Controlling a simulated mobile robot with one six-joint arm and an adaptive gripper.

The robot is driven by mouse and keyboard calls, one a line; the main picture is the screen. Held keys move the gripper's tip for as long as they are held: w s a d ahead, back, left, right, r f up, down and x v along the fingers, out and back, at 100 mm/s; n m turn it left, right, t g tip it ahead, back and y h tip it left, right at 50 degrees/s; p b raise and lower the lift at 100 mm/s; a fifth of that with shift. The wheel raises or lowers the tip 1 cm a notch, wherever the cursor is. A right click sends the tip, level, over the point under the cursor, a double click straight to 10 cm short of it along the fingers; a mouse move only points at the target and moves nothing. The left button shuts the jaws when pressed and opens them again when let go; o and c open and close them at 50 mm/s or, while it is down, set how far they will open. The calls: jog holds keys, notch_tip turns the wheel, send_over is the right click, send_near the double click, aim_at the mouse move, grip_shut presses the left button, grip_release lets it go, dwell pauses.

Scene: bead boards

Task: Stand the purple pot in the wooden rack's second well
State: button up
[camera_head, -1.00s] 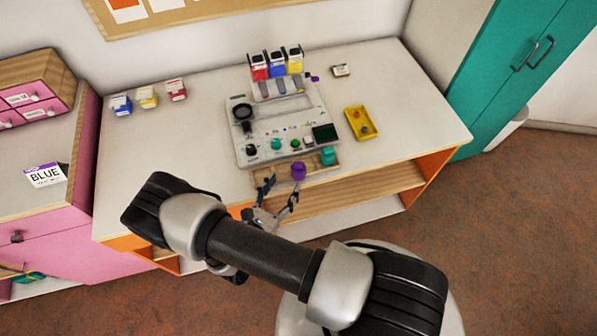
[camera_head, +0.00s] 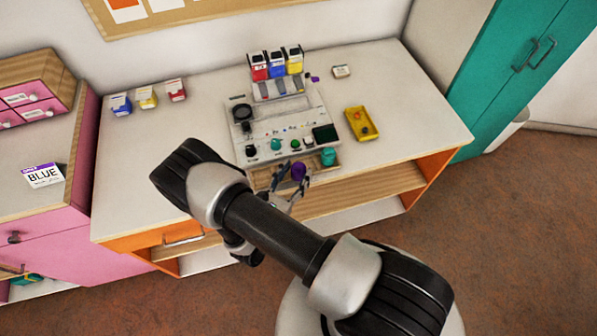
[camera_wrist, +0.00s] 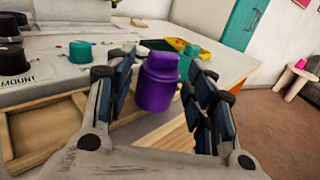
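The purple pot (camera_head: 298,171) shows upright at the wooden rack (camera_head: 262,178) along the front of the grey-white machine. The wrist view shows the purple pot (camera_wrist: 158,85) between my fingers, and its base is partly hidden. My gripper (camera_head: 287,188) is open, with one finger on each side of the pot; in the wrist view my gripper (camera_wrist: 160,95) shows no clear grip on it. The rack's wells (camera_wrist: 42,125) to the left look empty. A teal pot (camera_head: 328,157) stands at the rack's right end, behind the purple one.
The machine (camera_head: 275,130) with knobs and a dark screen stands just behind the rack. A yellow tray (camera_head: 362,134) lies to the right on the white table. Three small boxes (camera_head: 148,98) stand at the back left.

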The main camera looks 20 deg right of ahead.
jog(key=c, duration=0.9)
jog(key=shift+c, duration=0.2)
jog(key=shift+r, duration=0.15)
jog(key=w+r+n+t+y, duration=0.1)
jog(key=w+r+y, duration=0.1)
jog(key=r, duration=0.8)
jog(key=w+d+r+n+t+y+p, duration=0.1)
jog(key=r+n+t+y, duration=0.1)
jog(key=r, duration=0.7)
jog(key=shift+w+d+r, duration=0.2)
jog(key=shift+w+r, duration=0.15)
jog(key=shift+r, duration=0.05)
